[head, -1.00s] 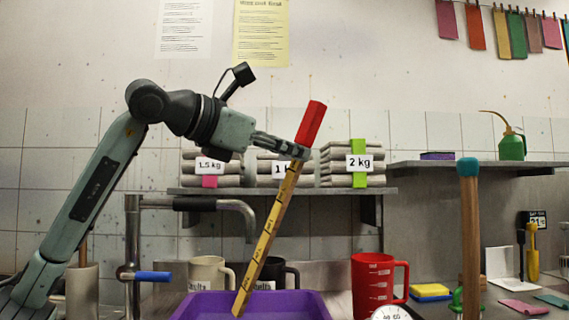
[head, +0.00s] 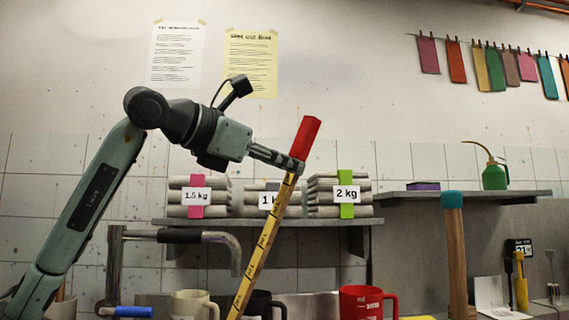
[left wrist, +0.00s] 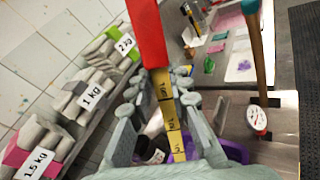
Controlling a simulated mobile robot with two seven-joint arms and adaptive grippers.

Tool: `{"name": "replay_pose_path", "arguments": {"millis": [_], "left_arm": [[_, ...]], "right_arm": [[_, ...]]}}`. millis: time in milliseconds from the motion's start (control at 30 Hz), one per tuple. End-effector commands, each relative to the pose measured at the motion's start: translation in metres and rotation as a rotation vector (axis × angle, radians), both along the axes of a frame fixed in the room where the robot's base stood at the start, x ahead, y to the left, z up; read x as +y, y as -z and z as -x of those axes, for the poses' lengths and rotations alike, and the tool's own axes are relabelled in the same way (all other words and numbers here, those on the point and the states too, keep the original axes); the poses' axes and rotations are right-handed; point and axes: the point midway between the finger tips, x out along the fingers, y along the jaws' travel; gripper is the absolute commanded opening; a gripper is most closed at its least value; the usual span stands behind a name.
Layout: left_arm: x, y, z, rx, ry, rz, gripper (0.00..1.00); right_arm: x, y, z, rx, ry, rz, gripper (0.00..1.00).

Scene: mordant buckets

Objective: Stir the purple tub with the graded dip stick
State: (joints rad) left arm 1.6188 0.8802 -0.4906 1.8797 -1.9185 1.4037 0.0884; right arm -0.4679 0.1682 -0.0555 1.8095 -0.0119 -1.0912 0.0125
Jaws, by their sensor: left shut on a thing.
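The graded dip stick (head: 262,245) is yellow with black marks and a red handle at its top. It leans, with the handle to the upper right and the lower end past the bottom edge of the head view. My left gripper (head: 291,163) is shut on it just below the red handle. In the left wrist view the stick (left wrist: 173,120) runs down between the fingers (left wrist: 164,86). The purple tub (left wrist: 236,152) shows only partly there, behind my gripper; it is out of the head view. The stick's lower tip is hidden. My right gripper is not in view.
A shelf (head: 295,222) behind the stick carries weight-labelled folded bundles. A metal tap (head: 115,265), a cream mug (head: 190,304), a dark mug (head: 262,306) and a red jug (head: 366,302) stand low down. A wooden post-like handle with a blue top (head: 454,240) rises at right.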

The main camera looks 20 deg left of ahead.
Motion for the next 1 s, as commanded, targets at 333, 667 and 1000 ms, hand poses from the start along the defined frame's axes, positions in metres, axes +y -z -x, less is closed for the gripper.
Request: {"name": "replay_pose_path", "arguments": {"millis": [333, 667, 1000], "left_arm": [[0.000, -0.023, 0.000, -0.003, 0.000, 0.004, 0.00], [0.000, -0.063, 0.001, -0.003, 0.000, 0.003, 0.00], [0.000, -0.102, 0.000, -0.003, 0.001, 0.001, 0.00]], "right_arm": [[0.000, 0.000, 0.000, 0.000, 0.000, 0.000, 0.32], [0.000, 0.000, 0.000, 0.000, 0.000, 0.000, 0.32], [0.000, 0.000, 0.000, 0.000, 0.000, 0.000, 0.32]]}}
